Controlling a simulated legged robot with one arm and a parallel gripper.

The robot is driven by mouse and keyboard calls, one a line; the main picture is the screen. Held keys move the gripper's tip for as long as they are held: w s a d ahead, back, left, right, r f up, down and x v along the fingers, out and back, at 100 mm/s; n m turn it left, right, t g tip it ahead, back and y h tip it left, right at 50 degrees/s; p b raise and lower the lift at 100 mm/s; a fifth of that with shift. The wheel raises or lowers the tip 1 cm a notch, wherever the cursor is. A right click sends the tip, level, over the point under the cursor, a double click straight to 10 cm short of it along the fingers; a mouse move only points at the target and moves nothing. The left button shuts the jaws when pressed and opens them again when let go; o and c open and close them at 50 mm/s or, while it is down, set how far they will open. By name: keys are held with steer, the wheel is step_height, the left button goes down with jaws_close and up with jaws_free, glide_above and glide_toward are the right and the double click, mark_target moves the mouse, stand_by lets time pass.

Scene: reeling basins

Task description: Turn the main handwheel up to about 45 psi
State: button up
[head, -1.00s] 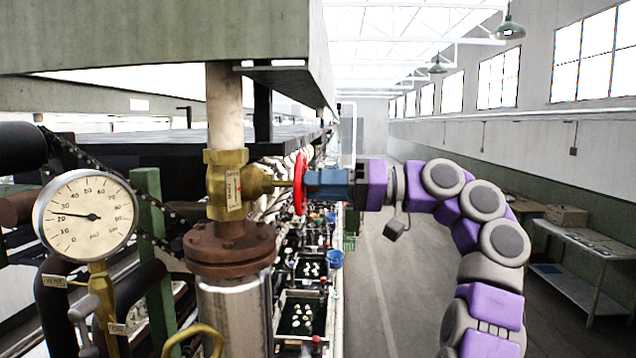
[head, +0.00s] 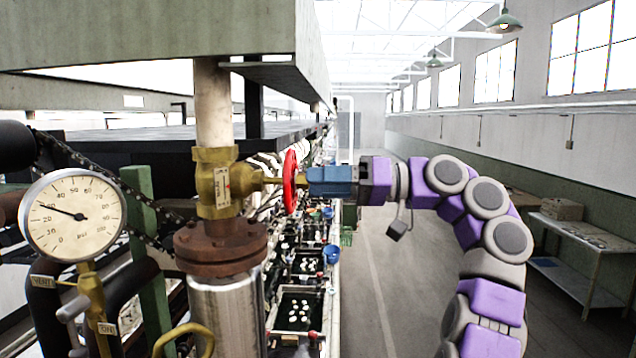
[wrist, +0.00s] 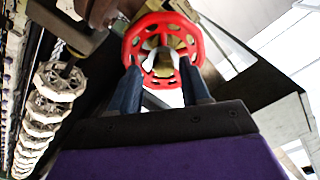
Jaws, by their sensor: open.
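The red handwheel (head: 290,181) sits edge-on in the head view, on the right of a brass valve (head: 218,182) on a vertical pipe. My gripper (head: 308,180) reaches it from the right with blue fingers. In the wrist view the handwheel (wrist: 163,50) faces me, and the open fingertips of my gripper (wrist: 162,72) lie at its rim, one on each side of the hub. I cannot tell whether they touch the rim. The round pressure gauge (head: 73,215) at left has its needle pointing left and slightly up, roughly near 30 psi.
A yellow handwheel (head: 185,340) is low in front, and small tagged valves stand under the gauge. A green post (head: 146,230) and dark pipes crowd the left. Basins line the row behind. The aisle (head: 375,270) is open, with a table (head: 585,245) at right.

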steer(key=shift+a+m+p, duration=0.3)
steer(key=shift+m+p, duration=0.6)
steer(key=shift+m, duration=3.9)
steer(key=shift+a+m+p, duration=0.35)
steer(key=shift+m+p, duration=0.55)
steer(key=shift+m, duration=3.9)
steer(key=shift+a+m+p, duration=0.3)
steer(key=shift+m+p, duration=0.6)
steer(key=shift+m, duration=3.9)
